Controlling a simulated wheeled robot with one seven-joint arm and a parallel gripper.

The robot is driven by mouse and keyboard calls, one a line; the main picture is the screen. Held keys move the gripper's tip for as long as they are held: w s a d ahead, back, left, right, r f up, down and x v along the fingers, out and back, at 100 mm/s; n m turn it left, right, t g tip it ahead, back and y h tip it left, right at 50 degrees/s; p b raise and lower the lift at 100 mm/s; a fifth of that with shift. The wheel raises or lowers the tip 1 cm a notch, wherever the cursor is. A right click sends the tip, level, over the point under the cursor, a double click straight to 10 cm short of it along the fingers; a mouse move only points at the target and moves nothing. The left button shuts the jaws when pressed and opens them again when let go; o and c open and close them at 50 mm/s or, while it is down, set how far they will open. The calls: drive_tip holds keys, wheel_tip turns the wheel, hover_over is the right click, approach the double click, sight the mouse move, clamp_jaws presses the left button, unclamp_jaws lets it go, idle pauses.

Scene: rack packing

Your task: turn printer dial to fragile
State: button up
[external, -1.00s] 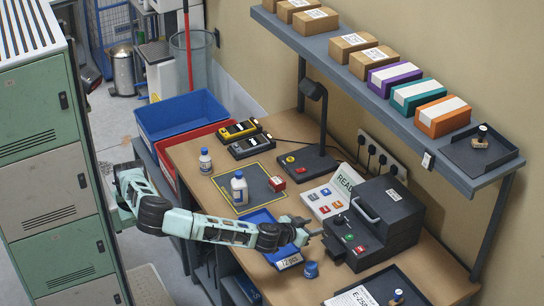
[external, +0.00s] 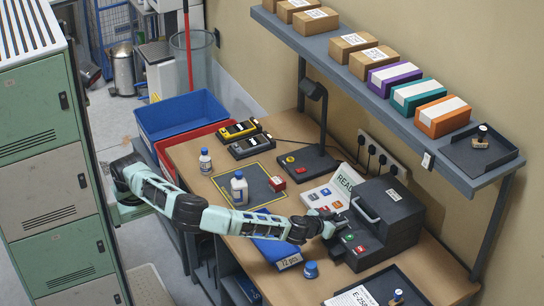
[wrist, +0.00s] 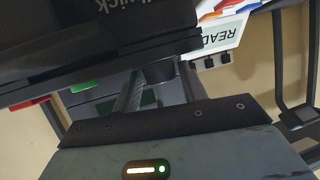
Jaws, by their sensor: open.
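The dark grey label printer (external: 392,212) stands on the bench at the right, with a green and a red button (external: 359,249) on its front. My gripper (external: 338,219) is at the left end of the printer's front, where it hides the dial in the external view. In the wrist view my gripper (wrist: 160,90) has its two fingers apart. A dark round part (wrist: 160,72), apparently the dial, shows between them. I cannot tell whether the fingers touch it. The dial's marks and its setting cannot be read.
A blue tray (external: 275,251) is under the forearm. A blue cap (external: 311,270) and a dark tray (external: 412,297) are in front of the printer. A shelf (external: 392,111) overhangs the bench.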

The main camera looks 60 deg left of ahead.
drive_tip(key=c, duration=0.7)
